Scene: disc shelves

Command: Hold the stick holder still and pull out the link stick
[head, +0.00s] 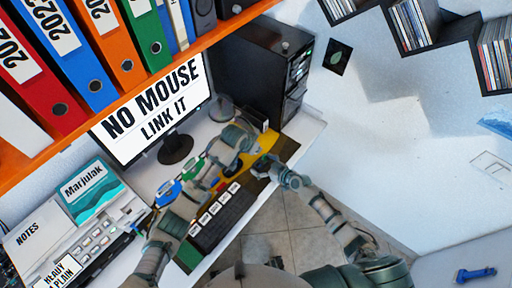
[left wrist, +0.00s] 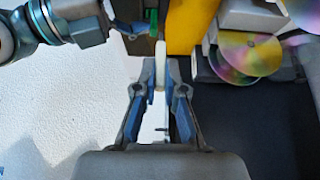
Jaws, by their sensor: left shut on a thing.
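In the left wrist view, my left gripper (left wrist: 160,72) is shut on a narrow white piece (left wrist: 160,52). I cannot tell whether this piece is the link stick or part of its holder. A small green and dark part (left wrist: 153,22) is just above it, beside the right arm's end at the upper left. In the head view, my right gripper (head: 266,166) is at the desk's right edge, over a yellow area. Whether its fingers are open or shut is too small to tell. The left arm reaches across the desk, and its fingertips are not clear there.
A monitor (head: 157,100) and a black computer tower (head: 262,65) stand behind the arms. A black keyboard (head: 222,215) lies in front. An orange shelf with binders (head: 127,40) hangs above. Shiny discs (left wrist: 237,52) lie at the right in the left wrist view.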

